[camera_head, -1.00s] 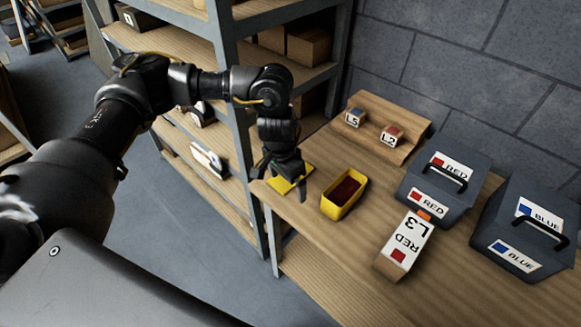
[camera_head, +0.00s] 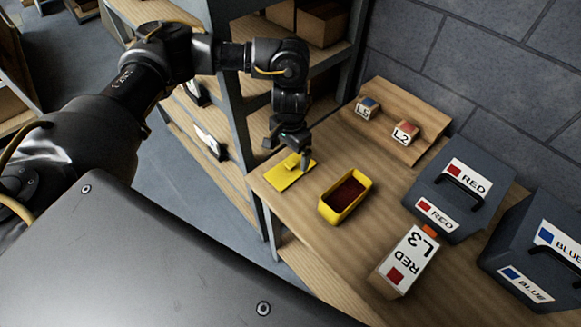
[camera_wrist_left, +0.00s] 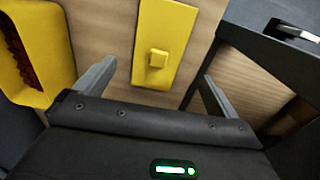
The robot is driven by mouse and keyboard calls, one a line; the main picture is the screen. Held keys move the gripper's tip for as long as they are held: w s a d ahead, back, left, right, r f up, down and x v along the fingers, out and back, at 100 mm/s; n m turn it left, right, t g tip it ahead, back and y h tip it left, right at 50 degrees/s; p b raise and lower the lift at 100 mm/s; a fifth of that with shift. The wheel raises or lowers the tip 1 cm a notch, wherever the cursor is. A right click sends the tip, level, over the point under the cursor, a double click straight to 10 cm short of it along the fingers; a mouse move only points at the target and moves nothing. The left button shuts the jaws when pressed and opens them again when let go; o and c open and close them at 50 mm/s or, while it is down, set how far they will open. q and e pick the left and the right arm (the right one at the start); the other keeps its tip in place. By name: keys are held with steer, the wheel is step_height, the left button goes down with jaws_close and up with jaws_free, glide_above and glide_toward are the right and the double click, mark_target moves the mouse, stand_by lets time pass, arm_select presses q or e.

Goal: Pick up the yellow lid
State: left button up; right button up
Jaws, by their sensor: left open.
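The yellow lid (camera_head: 289,172) lies flat on the wooden table near its left corner. In the left wrist view the lid (camera_wrist_left: 163,30) is a yellow rectangle with a small square knob (camera_wrist_left: 157,58) on top. My left gripper (camera_head: 303,160) is above the lid's far edge in the head view. In the wrist view the left gripper (camera_wrist_left: 154,85) is open, with its two fingers apart on either side of the lid and nothing between them held. The right gripper is not in view.
A yellow open box (camera_head: 345,195) with dark red contents stands right of the lid. A block marked RED L3 (camera_head: 406,262), a dark RED case (camera_head: 458,190) and a BLUE case (camera_head: 535,255) are farther right. Small L5 and L2 blocks sit on a raised board (camera_head: 390,112). Shelving stands left.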

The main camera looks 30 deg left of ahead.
mark_target(291, 164)
arm_select(q)
steer(key=shift+w+f, duration=0.1)
steer(key=shift+f, duration=0.3)
steer(key=shift+d+f, duration=0.1)
steer(key=shift+f, duration=0.35)
steer(key=f+p, duration=0.1)
steer(key=f, duration=0.2)
steer(key=shift+s+f, duration=0.15)
steer(key=shift+s, duration=0.05)
steer(key=shift+f, duration=0.55)
steer(key=c, duration=1)
steer(key=shift+c, duration=0.2)
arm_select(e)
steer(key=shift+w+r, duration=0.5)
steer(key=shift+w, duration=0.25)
arm_select(q)
steer(key=shift+r, duration=0.1)
